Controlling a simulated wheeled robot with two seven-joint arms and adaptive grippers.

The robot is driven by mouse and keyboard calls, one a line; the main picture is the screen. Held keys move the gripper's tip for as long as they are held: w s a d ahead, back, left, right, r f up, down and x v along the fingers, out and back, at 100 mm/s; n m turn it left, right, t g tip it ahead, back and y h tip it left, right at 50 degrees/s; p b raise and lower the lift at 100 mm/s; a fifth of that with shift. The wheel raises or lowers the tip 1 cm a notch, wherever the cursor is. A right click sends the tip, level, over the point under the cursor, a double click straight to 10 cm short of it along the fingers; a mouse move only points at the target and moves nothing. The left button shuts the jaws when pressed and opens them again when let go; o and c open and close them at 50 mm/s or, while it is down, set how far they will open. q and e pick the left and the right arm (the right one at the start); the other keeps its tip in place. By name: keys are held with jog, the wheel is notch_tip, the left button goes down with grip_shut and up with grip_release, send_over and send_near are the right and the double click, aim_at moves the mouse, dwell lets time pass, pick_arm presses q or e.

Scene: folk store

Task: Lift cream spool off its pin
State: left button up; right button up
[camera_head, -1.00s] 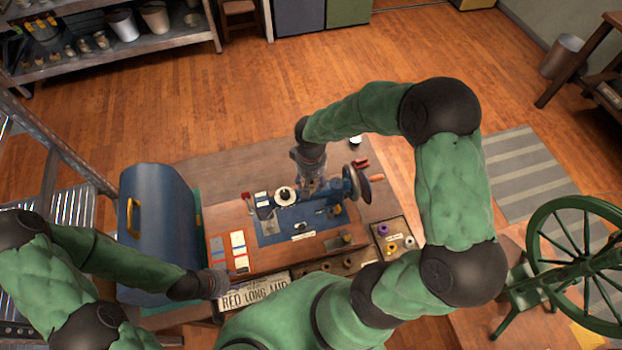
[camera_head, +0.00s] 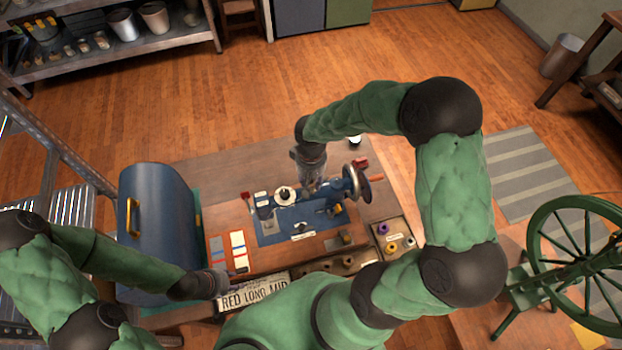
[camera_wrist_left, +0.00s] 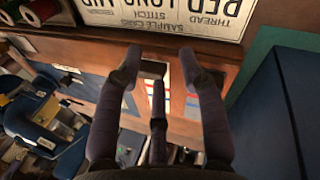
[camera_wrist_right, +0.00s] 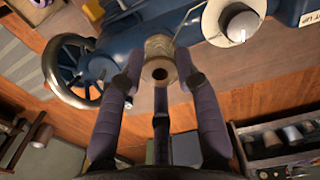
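A cream spool (camera_wrist_right: 160,64) with a dark centre hole sits between the fingertips of my right gripper (camera_wrist_right: 160,75) in the right wrist view. The fingers stand on either side of it, and I see no clear squeeze. Its pin is hidden. The spool is above the blue sewing machine (camera_wrist_right: 115,38). In the head view my right gripper (camera_head: 314,183) is over the machine (camera_head: 335,197) and hides the spool. My left gripper (camera_head: 218,284) is near the table's front left, and in the left wrist view it is open and empty (camera_wrist_left: 160,72).
A handwheel (camera_wrist_right: 62,72) and a white-faced dial (camera_wrist_right: 238,24) are close to my right gripper. A tray of coloured spools (camera_head: 408,240) is at the table's right. A sign (camera_head: 252,294) stands at the front edge, and a blue domed case (camera_head: 160,235) is at left.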

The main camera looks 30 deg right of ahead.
dwell(0.3)
jog(key=shift+r+p, duration=2.2)
jog(key=shift+r, duration=1.15)
jog(key=shift+f, duration=0.1)
